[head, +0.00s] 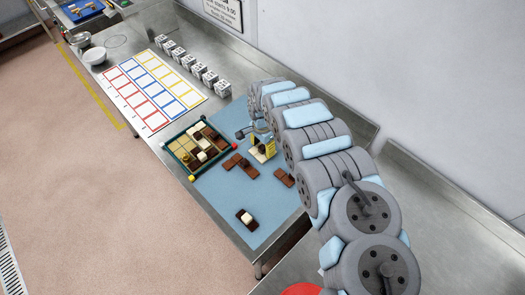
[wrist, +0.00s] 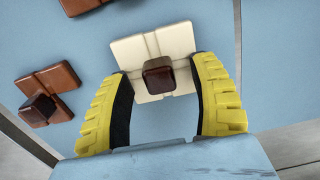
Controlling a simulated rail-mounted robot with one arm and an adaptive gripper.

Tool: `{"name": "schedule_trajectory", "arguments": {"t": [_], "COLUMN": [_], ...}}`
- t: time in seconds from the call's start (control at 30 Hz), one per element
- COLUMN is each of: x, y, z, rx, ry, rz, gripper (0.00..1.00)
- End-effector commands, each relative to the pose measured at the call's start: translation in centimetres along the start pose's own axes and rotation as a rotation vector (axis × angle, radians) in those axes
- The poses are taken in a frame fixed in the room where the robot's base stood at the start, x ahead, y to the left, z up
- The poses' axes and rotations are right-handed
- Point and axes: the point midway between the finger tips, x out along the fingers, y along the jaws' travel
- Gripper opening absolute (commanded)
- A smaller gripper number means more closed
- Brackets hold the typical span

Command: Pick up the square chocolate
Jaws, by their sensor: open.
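In the wrist view, a small dark square chocolate (wrist: 158,79) sits on a cream slab (wrist: 170,42) scored into squares. My gripper (wrist: 161,68) is open, with one yellow finger on each side of the dark square; gaps show on both sides. The fingertips overlap the slab's edges in the picture; I cannot tell if they touch it. In the head view my gripper (head: 262,150) is low over the blue mat, and it largely hides the slab. Another dark square (wrist: 39,110) sits on a brown scored slab (wrist: 58,77) to the left.
A dark tray (head: 182,163) of chocolates is left of my gripper. Brown slabs (head: 284,177) lie nearby, and a dark slab with a pale square (head: 247,218) lies nearer. A coloured grid sheet (head: 153,89) and white blocks (head: 191,62) are farther back. The front blue mat (head: 225,200) has free room.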

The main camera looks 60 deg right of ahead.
Motion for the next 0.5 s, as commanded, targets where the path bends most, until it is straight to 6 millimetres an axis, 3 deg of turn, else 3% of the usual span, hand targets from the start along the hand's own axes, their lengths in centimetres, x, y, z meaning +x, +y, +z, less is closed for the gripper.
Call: {"name": "schedule_trajectory", "arguments": {"t": [0.33, 0.37, 0.5], "x": [0.3, 0.3, 0.3], "y": [0.04, 0.05, 0.04], "z": [0.03, 0.03, 0.04], "rx": [0.0, 0.0, 0.0], "ry": [0.0, 0.0, 0.0], "rz": [0.001, 0.001, 0.001], "gripper": [0.61, 0.55, 0.15]}}
